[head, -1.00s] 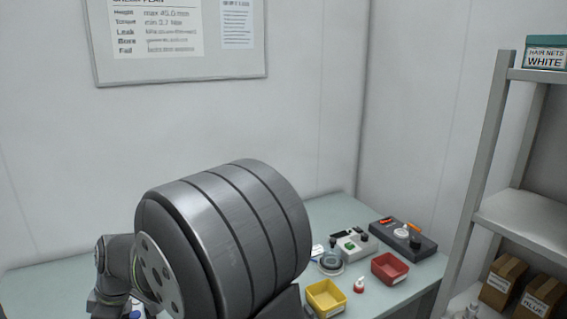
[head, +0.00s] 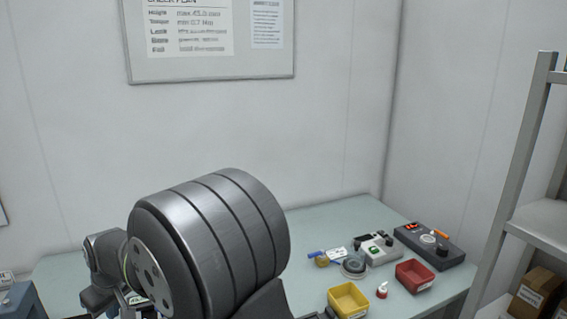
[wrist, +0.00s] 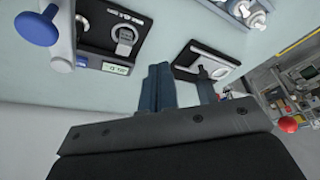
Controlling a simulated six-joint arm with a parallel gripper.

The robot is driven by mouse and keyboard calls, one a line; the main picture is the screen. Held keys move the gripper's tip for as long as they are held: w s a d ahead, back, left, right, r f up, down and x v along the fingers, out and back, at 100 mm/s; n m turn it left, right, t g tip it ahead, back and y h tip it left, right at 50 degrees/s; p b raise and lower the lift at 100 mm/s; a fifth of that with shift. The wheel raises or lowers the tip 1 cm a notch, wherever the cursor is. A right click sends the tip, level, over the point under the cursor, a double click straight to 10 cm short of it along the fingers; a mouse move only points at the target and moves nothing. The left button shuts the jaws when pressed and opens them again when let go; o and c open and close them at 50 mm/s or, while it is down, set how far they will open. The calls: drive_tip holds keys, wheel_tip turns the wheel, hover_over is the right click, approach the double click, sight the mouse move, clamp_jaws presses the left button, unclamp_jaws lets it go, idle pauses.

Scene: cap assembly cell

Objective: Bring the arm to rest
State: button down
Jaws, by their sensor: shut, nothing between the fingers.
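My gripper (wrist: 160,82) shows in the wrist view, with its dark blue-grey fingers together and nothing between them. It is above the pale green bench, apart from the devices there. In the head view my own large grey arm joint fills the lower middle and hides the gripper. The lower arm links show at the left edge of that joint, over the bench (head: 330,220).
At the bench's right stand a yellow bin (head: 348,300), a red bin (head: 415,276), a small red-and-white bottle (head: 382,290), a white device (head: 376,248) and a dark tester (head: 430,246). A shelf rack (head: 545,215) is at far right. A dark device (wrist: 112,38) shows in the wrist view.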

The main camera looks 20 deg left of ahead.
drive_tip(key=shift+w+a+m+t+h, duration=0.1)
drive_tip(key=shift+w+a+m+t, duration=0.25)
drive_tip(key=shift+a+m, duration=0.5)
drive_tip(key=shift+w+a+m+t+h, duration=0.1)
drive_tip(key=shift+w+a+m+t, duration=0.25)
drive_tip(key=shift+a+m, duration=0.55)
drive_tip(key=shift+w+a+m+t+h, duration=0.1)
drive_tip(key=shift+w+a+m+t, duration=0.1)
drive_tip(key=shift+w+a+m, duration=0.5)
drive_tip(key=shift+s+a, duration=0.15)
drive_tip(key=shift+s, duration=0.05)
